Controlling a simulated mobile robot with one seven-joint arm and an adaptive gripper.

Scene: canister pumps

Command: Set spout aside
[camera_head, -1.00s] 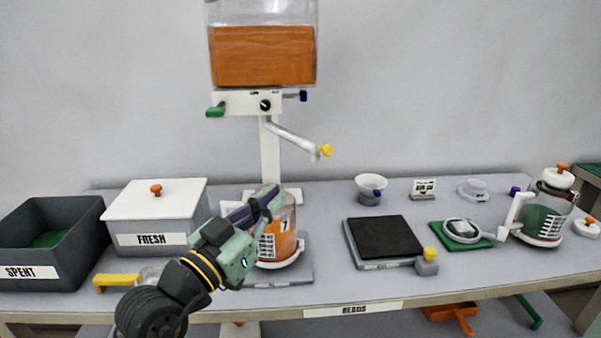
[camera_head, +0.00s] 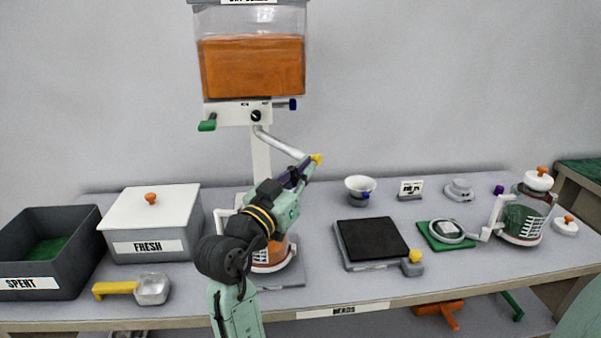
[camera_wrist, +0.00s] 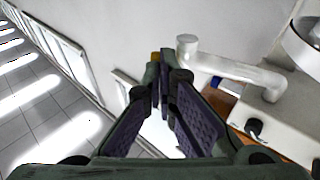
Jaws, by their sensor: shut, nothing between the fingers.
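The spout (camera_head: 280,143) is a pale tube that slants down and to the right from the white valve block (camera_head: 236,113) under the bead hopper. It ends in a yellow tip (camera_head: 316,159). My gripper (camera_head: 306,169) is shut and empty, its fingertips close to the yellow tip. In the wrist view, my gripper (camera_wrist: 161,72) has its fingers together, with a yellow bit (camera_wrist: 155,57) just beyond them and a pale bent tube (camera_wrist: 230,65) to the right. I cannot tell whether the fingers touch the tip.
A jar of orange beads (camera_head: 269,255) stands below, partly hidden by my arm. The black-topped scale (camera_head: 372,240) and a white funnel (camera_head: 360,187) are to its right. The FRESH box (camera_head: 150,225), SPENT bin (camera_head: 83,255) and yellow-handled scoop (camera_head: 118,288) are left.

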